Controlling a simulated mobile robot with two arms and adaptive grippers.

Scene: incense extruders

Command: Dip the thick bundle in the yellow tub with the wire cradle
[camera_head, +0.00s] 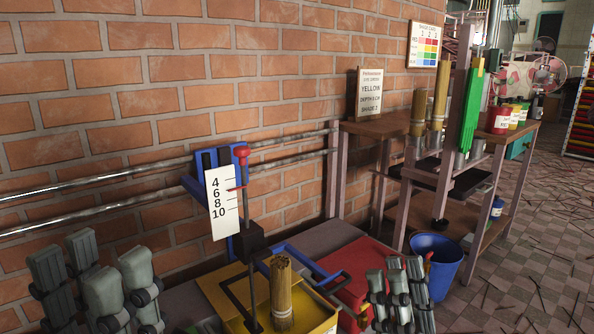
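The thick bundle (281,290) of tan sticks stands upright over the yellow tub (318,322), its lower end low in the tub's opening. A dark wire frame (252,296), apparently the cradle, stands beside the bundle and hangs from a black block (250,241) on an upright rod. The rod has a red knob (241,152) on top. A white scale (222,203) marked 4, 6, 8, 10 is beside it, with a red pointer near its upper part. My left gripper (96,285) is open and empty, left of the tub. My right gripper (398,292) is right of it; its fingertips are unclear.
A red tub (358,262) lies behind the yellow one, with a blue bar across the tubs. A blue bucket (437,258) stands right. A wooden rack (395,128) holds tan and green bundles and a sign (369,93) reading yellow, depth 8 cm, shade 2. Metal rails run along the brick wall.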

